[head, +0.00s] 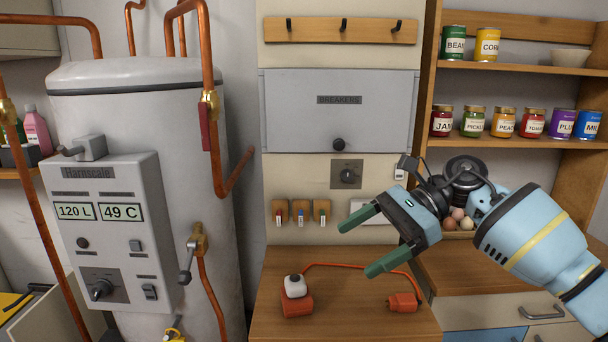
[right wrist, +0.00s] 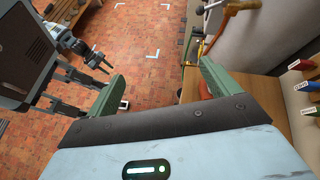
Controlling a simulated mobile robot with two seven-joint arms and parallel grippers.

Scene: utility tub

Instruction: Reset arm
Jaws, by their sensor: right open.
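My right arm comes in from the right in the head view. Its gripper (head: 356,249) has two green fingers spread apart, pointing left, with nothing between them. It is in the air above the wooden counter (head: 345,322), in front of the wall panel. In the right wrist view the same gripper (right wrist: 162,72) shows its fingers wide apart, with brick floor visible between and beyond them.
A water tank (head: 190,180) with copper pipes stands left. Shelves with cans and jars (head: 504,123) are behind my right arm.

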